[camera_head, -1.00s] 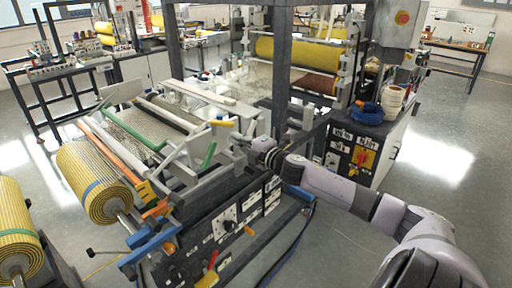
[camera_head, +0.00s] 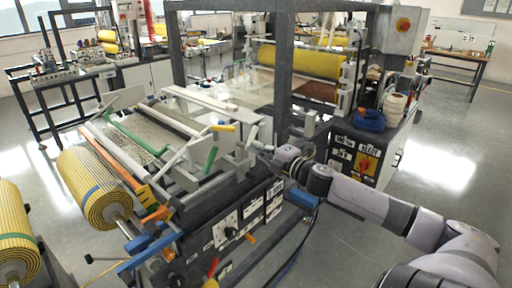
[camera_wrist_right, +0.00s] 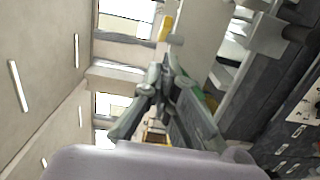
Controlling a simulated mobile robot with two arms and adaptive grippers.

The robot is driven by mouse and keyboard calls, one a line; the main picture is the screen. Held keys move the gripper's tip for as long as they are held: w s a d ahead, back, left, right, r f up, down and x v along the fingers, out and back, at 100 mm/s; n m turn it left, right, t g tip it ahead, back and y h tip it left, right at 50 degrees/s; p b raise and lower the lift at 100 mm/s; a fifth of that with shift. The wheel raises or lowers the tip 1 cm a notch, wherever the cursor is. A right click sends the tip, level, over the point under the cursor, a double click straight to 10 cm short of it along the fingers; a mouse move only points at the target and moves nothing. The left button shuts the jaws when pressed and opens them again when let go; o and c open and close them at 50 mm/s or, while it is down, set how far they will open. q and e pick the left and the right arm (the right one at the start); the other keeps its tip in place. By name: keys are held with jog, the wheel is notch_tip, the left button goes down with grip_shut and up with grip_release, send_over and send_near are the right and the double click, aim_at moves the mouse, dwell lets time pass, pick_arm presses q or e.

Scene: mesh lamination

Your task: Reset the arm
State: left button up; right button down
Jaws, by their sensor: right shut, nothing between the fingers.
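My right arm reaches in from the lower right in the head view. Its gripper (camera_head: 254,145) is beside the right side of the laminating machine (camera_head: 228,222), near the yellow-handled lever (camera_head: 223,128) and the green-handled lever (camera_head: 211,158). In the right wrist view the gripper (camera_wrist_right: 164,62) is shut with nothing between its fingers. The yellow handle (camera_wrist_right: 166,28) shows just beyond the fingertips there; I cannot tell whether they touch. My left gripper is not in view.
A striped yellow roll (camera_head: 95,188) sits at the machine's left end. A second roll (camera_head: 14,236) is at the left edge. A control cabinet (camera_head: 354,160) with a blue coil (camera_head: 369,119) stands to the right. The floor at right is open.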

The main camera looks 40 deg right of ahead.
jog(key=shift+d, duration=0.1)
jog(key=s+d+f+m+g+h, duration=0.1)
jog(key=s+d+f+m, duration=0.15)
jog(key=f, duration=0.55)
jog(key=s+d+f+m+g+h, duration=0.2)
jog(key=d+f, duration=0.1)
jog(key=f, duration=0.5)
jog(key=s+d+f+m+g+h, duration=0.1)
jog(key=s+d+f+m, duration=0.15)
jog(key=f, duration=0.55)
jog(key=s+a+f+m+g, duration=0.25)
jog(key=s+f, duration=0.35)
jog(key=f, duration=0.5)
jog(key=s+a+f+m+g, duration=0.25)
jog(key=s+f, duration=0.25)
jog(key=f, duration=0.6)
jog(key=s+a+f+m+g+y, duration=0.2)
jog(key=s+a+f+g, duration=0.2)
jog(key=s+a+f, duration=1)
jog(key=s+a+f+g+y, duration=0.1)
jog(key=s+a+f, duration=0.3)
jog(key=s+a, duration=0.4)
jog(key=s+a+f+m+g+y, duration=0.1)
jog(key=s+a+f+g, duration=0.2)
jog(key=s+a+f, duration=0.2)
jog(key=s+a, duration=0.3)
jog(key=shift+s+a+m, duration=0.25)
jog(key=shift+a+m, duration=0.05)
